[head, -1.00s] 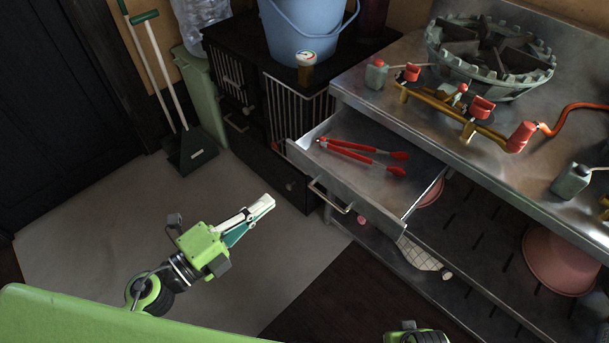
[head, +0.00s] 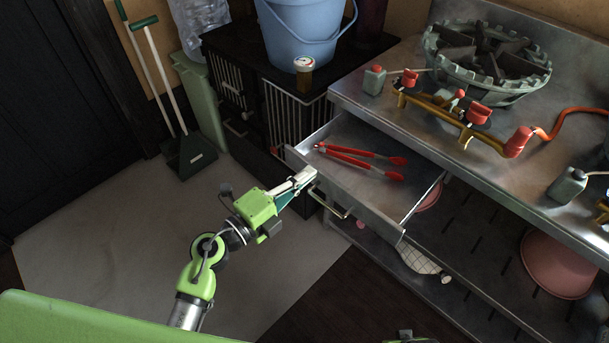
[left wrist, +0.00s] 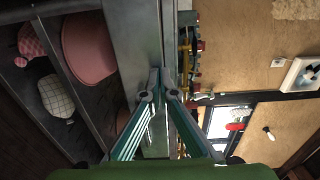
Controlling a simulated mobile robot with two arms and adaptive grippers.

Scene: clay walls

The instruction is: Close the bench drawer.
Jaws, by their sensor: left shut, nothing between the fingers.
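The bench drawer (head: 372,202) is a metal drawer pulled out from under the steel bench top in the head view. Red-handled tongs (head: 350,158) lie inside it. A bar handle (head: 328,201) is on its front. My left gripper (head: 309,177) is shut and empty, its tips at the left part of the drawer front, above the handle. I cannot tell whether they touch it. In the left wrist view the teal fingers (left wrist: 157,84) come together in front of a grey metal surface. My right gripper does not show clearly.
The steel bench (head: 400,100) carries a burner (head: 487,62) and an orange-hosed valve bar. A black cabinet (head: 290,105) with a blue bucket (head: 300,35) stands left of the drawer. A lower shelf holds a pink bowl (head: 556,264). The floor ahead of the drawer is clear.

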